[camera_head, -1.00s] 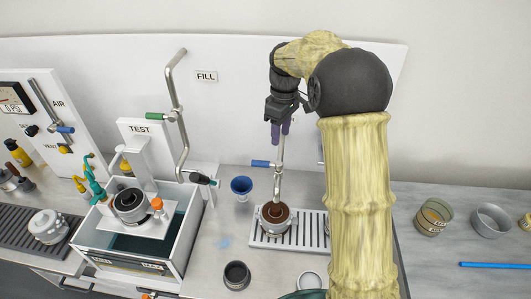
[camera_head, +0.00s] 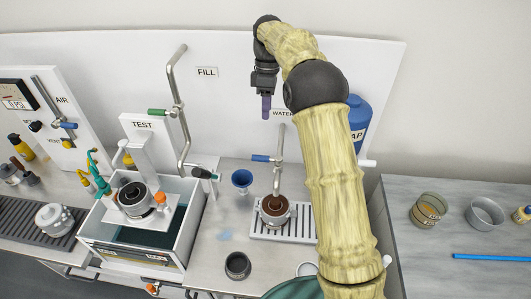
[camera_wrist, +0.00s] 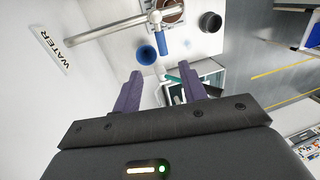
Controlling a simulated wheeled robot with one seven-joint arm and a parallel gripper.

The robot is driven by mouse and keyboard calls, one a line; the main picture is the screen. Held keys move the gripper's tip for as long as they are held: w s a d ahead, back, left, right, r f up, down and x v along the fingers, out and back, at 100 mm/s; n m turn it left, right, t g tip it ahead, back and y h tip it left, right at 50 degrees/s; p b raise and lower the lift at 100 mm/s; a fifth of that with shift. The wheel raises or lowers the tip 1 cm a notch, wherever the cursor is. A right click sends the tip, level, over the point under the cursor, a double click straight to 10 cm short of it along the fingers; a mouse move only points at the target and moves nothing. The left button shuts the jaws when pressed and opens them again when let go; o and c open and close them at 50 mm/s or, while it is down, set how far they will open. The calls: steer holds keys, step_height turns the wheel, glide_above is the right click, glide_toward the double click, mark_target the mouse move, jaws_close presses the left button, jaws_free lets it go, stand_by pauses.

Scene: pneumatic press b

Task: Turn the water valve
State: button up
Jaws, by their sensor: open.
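The water valve's blue lever (camera_head: 261,158) sticks out to the left from a grey metal spout pipe (camera_head: 279,160), below the WATER label (camera_head: 283,113). In the wrist view, the blue lever (camera_wrist: 162,43) lies just beyond my fingertips, with the WATER label (camera_wrist: 55,47) at the left. My gripper (camera_head: 266,112) hangs with its purple fingers down, above the lever in the head view. Its fingers (camera_wrist: 160,75) are apart with nothing between them. A metal cup with brown contents (camera_head: 274,207) stands under the spout.
A blue cup (camera_head: 242,181) stands left of the spout. A dark cup (camera_head: 237,266) is nearer the front. The spout's cup stands on a slotted drip tray (camera_head: 301,226). A second spout with a green lever (camera_head: 158,112) and a water tank (camera_head: 192,222) are at the left.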

mark_target(266, 160)
steer(key=s+f+p, duration=0.1)
steer(key=f, duration=0.4)
steer(key=s+f+p, duration=0.1)
steer(key=f, duration=0.5)
steer(key=s+f+p, duration=0.1)
steer(key=f, duration=0.4)
steer(key=shift+s+a+f, duration=0.15)
steer(key=shift+a+f, duration=0.05)
steer(key=shift+a, duration=0.1)
steer(key=shift+c, duration=0.2)
jaws_close()
